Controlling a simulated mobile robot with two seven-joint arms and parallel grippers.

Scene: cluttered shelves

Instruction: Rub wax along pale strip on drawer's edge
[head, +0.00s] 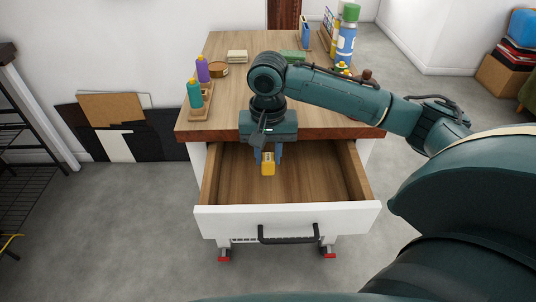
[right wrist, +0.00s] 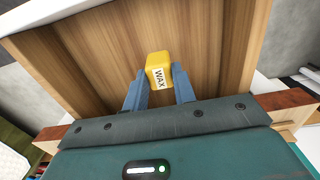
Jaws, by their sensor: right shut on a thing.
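My right gripper (head: 268,155) is shut on a yellow block of wax (head: 268,168), held in or just above the open drawer (head: 225,218). In the right wrist view, the two blue-grey fingers (right wrist: 160,82) pinch the yellow block (right wrist: 158,64), and its white label reading WAX faces the camera. The drawer has a white front and wooden inside walls. The top edge of its right wall (head: 355,170) and of its left wall (head: 211,172) show as light wood. I cannot make out a distinct pale strip. My left gripper is out of view.
The wooden worktop (head: 225,100) above the drawer holds a bottle rack (head: 199,110) with purple and teal bottles, a round tin (head: 219,70), a green block (head: 293,55) and a blue-white spray can (head: 345,42). The drawer's inside looks empty around the wax. A black handle (head: 288,238) is on its front.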

